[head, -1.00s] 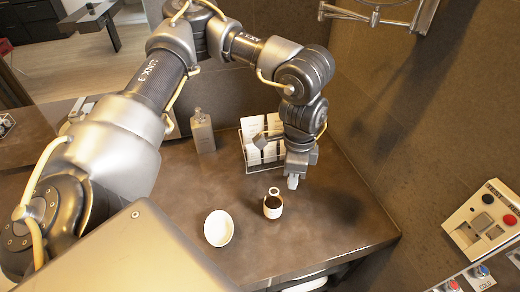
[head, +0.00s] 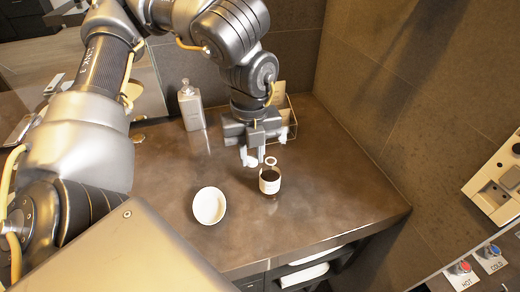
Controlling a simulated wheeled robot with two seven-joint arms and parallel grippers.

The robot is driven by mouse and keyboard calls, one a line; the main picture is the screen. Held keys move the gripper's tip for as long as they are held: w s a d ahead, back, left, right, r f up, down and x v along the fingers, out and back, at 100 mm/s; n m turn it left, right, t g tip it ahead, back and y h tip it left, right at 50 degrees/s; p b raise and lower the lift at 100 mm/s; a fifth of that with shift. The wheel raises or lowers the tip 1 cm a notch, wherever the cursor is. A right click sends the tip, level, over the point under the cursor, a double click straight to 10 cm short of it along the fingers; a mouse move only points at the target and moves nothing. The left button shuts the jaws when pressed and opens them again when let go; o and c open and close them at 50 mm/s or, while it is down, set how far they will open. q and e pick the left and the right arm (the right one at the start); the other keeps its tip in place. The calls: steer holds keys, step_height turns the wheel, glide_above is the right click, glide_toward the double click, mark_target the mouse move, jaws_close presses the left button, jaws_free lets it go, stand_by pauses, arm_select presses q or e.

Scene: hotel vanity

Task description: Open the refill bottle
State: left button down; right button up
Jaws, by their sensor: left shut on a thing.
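The refill bottle seems to be the small dark brown bottle with a white label (head: 270,181), upright on the counter. A pale ring shows at its top, with no cap visible on it. My left gripper (head: 255,157) points down just left of and behind the bottle top. It is shut on a small white piece (head: 251,161) that looks like a cap, apart from the ring in the picture. The fingertips are small, so their exact grip is hard to tell. My right gripper is not in view.
A white bowl (head: 209,205) sits left of the bottle. A grey bottle (head: 191,106) stands at the back. A wire rack (head: 289,122) is partly hidden behind my left gripper. The brown counter (head: 345,199) is clear on the right, up to the wall.

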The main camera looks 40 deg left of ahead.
arm_select(q)
steer(key=w+a+f, duration=0.3)
steer(key=w, duration=0.4)
glide_above(264, 162)
steer(key=f, duration=0.5)
steer(key=shift+s+d+f, duration=0.1)
steer(key=shift+s+d, duration=0.2)
steer(key=shift+s, duration=0.1)
steer(key=shift+w+a+f, duration=0.1)
steer(key=shift+w+f, duration=0.15)
step_height(264, 162, down, 3)
steer(key=shift+w+f, duration=0.1)
steer(key=shift+a+f, duration=0.1)
steer(key=shift+f, duration=0.15)
steer(key=c, duration=1.2)
jaws_free()
steer(key=shift+c, duration=0.2)
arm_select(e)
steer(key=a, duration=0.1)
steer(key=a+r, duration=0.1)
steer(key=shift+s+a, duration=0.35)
